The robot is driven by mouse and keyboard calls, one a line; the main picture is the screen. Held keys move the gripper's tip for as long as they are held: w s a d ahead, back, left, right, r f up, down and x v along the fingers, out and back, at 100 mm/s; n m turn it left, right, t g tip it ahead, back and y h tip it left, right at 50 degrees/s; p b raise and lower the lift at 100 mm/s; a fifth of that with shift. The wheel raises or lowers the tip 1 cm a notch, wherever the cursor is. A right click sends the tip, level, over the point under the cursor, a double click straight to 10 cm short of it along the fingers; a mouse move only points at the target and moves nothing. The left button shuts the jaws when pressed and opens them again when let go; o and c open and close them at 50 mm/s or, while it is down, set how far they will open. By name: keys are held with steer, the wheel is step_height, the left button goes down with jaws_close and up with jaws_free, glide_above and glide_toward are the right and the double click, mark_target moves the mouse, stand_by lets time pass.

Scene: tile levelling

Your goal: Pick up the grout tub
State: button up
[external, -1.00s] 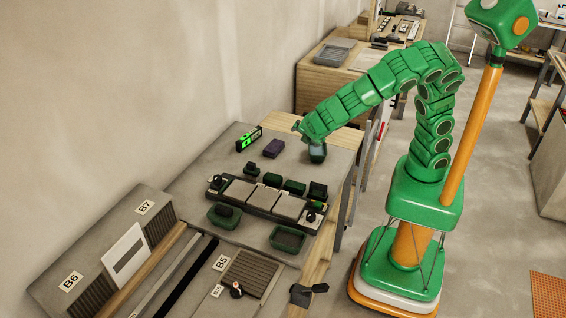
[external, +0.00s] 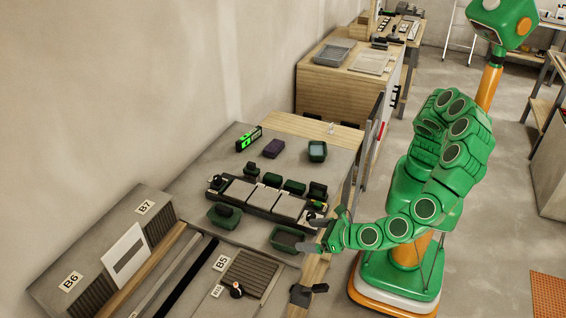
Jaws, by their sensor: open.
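Several dark green tubs are on the grey bench, and no label shows which one is the grout tub. One tub (external: 289,239) with a dark grey inside lies at the front right of the tile row. Another tub (external: 317,151) with a pale blue-grey inside is at the back right. A third tub (external: 224,216) with a dark block in it is at the front left. My gripper (external: 312,236) is open and empty at the right edge of the front right tub, its fingers pointing left. Whether it touches the tub cannot be told.
A dark rack (external: 266,199) with pale tiles and green blocks lies behind the front tubs. A dark clamp-like tool (external: 302,295) is at the near bench edge. A ribbed plate (external: 250,273) lies left of it.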

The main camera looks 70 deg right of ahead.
mark_target(292, 239)
steer(key=shift+n+y, duration=0.3)
steer(key=shift+n, duration=0.1)
steer(key=shift+s+a+f+x, duration=0.1)
steer(key=shift+a+f+x, duration=0.1)
steer(key=shift+x, duration=0.95)
steer(key=shift+s+a+f+x, duration=0.1)
steer(key=shift+f+x, duration=0.1)
steer(key=shift+x, duration=0.95)
steer(key=shift+s+a+f+x, duration=0.1)
steer(key=shift+a+f+x, duration=0.1)
steer(key=shift+x, duration=0.95)
steer(key=c, duration=1.2)
steer(key=shift+r, duration=0.15)
